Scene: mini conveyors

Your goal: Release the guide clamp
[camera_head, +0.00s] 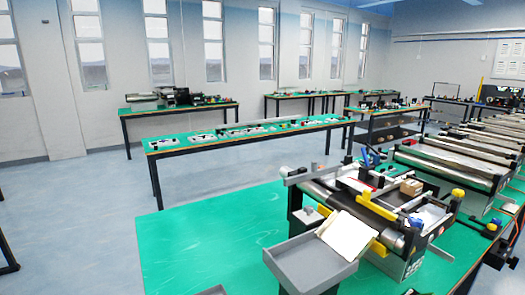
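A mini conveyor (395,236) stands on the green-topped table at the front right, with metal side rails and yellow parts. A small blue and black lever-like piece (369,158) rises at its far side; it may be the guide clamp, but it is too small to tell its position. Small brown boxes (410,187) rest on or beside the conveyor. My gripper does not show in this view.
A grey tray (285,258) holding a pale sheet-like item (347,234) adjoins the conveyor's near left side. The green table top (215,235) is clear to the left. More conveyors (440,165) line the right. Other benches (250,133) stand behind, with open floor between.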

